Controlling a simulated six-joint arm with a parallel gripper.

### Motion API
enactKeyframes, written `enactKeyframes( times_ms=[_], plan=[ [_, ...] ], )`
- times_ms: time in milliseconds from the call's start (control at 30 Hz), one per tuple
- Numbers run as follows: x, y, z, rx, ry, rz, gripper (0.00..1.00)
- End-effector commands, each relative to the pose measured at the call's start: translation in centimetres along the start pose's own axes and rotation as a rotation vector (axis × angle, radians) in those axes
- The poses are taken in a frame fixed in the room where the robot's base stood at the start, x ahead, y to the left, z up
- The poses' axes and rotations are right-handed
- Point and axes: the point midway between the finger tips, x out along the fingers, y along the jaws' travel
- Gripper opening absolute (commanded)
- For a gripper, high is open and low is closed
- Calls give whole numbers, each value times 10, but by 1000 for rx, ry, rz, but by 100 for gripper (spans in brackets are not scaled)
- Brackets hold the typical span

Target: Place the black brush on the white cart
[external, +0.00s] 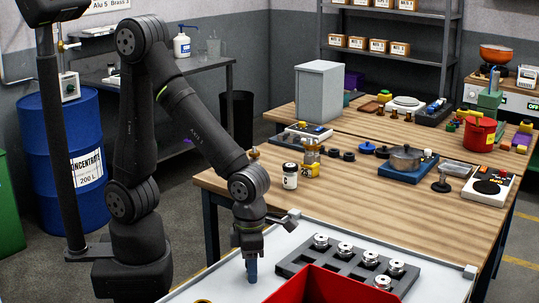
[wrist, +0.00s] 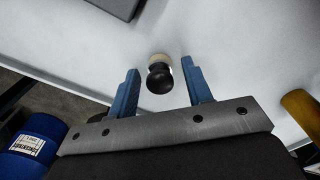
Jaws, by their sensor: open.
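The black brush (wrist: 159,79) has a rounded black handle and a pale rim at its far end. In the wrist view it stands on the white cart top (wrist: 235,35), between my two blue fingers. My gripper (wrist: 160,68) is open, with a visible gap on each side of the brush. In the external view my gripper (external: 251,270) points down, low over the white cart (external: 295,240), and the brush cannot be made out there.
A grey tray (external: 290,264) with several metal parts and a red bin (external: 325,290) sit right of my gripper. A yellow-brown cylinder (wrist: 302,106) is at the right in the wrist view. The wooden table (external: 345,190) behind is crowded. A blue drum (external: 58,150) stands left.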

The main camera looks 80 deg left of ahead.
Motion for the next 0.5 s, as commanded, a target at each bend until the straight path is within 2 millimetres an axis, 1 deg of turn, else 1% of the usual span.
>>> enactKeyframes(
  times_ms=[133, 267, 367, 500],
  plan=[
    [-4, 0, 0, 0, -2, -1, 46],
    [-20, -1, 1, 0, -3, -3, 46],
    [-40, -1, 1, 0, -6, -4, 46],
    [-72, -1, 1, 0, -6, -4, 46]
  ],
)
